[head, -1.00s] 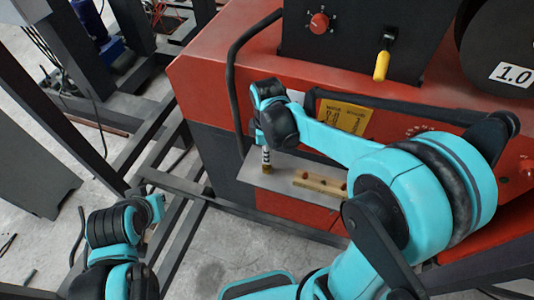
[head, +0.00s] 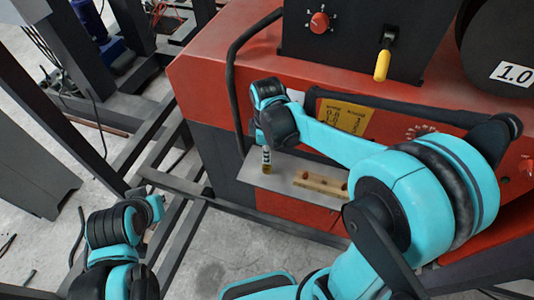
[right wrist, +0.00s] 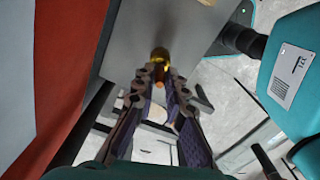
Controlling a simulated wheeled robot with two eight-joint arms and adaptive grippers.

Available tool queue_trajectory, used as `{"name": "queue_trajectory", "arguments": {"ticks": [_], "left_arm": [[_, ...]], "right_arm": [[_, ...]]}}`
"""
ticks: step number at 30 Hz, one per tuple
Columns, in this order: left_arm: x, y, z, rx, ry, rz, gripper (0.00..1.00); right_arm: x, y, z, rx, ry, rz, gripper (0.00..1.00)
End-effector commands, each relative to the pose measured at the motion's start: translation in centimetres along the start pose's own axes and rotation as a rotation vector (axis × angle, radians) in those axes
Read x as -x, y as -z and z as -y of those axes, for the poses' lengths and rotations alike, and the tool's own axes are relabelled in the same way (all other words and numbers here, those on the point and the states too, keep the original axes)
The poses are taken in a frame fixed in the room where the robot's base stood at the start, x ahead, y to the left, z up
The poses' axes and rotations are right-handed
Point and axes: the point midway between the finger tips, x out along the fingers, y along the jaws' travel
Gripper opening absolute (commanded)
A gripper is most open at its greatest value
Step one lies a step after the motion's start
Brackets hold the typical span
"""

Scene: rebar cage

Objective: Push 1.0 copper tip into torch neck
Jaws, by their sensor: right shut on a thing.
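My right gripper (head: 266,148) points down over the grey shelf on the red machine's front. Its fingers are shut on a small copper-coloured piece, the copper tip (right wrist: 160,73), which shows between the fingertips (right wrist: 159,86) in the right wrist view. A brass cylinder (right wrist: 160,55), which I take for the torch neck, lies in line just beyond the tip; its brass end also shows at the shelf in the head view (head: 266,169). I cannot tell how far the tip sits in it. My left gripper (head: 143,193) is at the lower left; its fingers are not clear.
A wooden block (head: 318,181) with dark red pieces sits on the shelf (head: 250,172) right of the gripper. A black hose loop (head: 233,90) hangs to the left. The red machine (head: 200,75) stands behind. Dark frame bars cross the floor at left.

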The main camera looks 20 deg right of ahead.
Motion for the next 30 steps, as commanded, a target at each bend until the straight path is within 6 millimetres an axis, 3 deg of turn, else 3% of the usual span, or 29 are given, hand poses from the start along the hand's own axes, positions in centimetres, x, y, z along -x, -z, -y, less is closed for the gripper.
{"name": "queue_trajectory", "arguments": {"ticks": [30], "left_arm": [[-1.8, -1.3, 0.0, 0.000, 0.000, 0.000, 0.00]], "right_arm": [[-2.5, 0.0, 0.0, 0.000, 0.000, 0.000, 0.00]]}}
